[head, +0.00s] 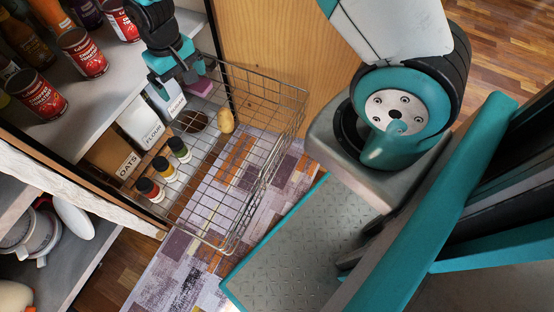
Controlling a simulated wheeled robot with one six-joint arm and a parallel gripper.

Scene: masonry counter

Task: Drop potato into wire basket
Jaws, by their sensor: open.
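The wire basket (272,160) sticks out beside the shelving, with an open wire-mesh top and floor. The yellow-brown potato (226,120) shows within the basket's outline near its far end, apart from my gripper. I cannot tell exactly what it rests on. My gripper (181,80), black with teal parts, is above the basket's far left end, to the upper left of the potato. It is open, with no potato between its fingers. Its fingertips partly cover the containers behind.
Red cans (82,53) and bottles stand on the upper left shelf. White flour (141,122) and sugar containers, an oats container (112,154) and small spice jars (161,168) sit along the basket's left side. A wooden panel (275,45) rises behind. A patterned rug lies below.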

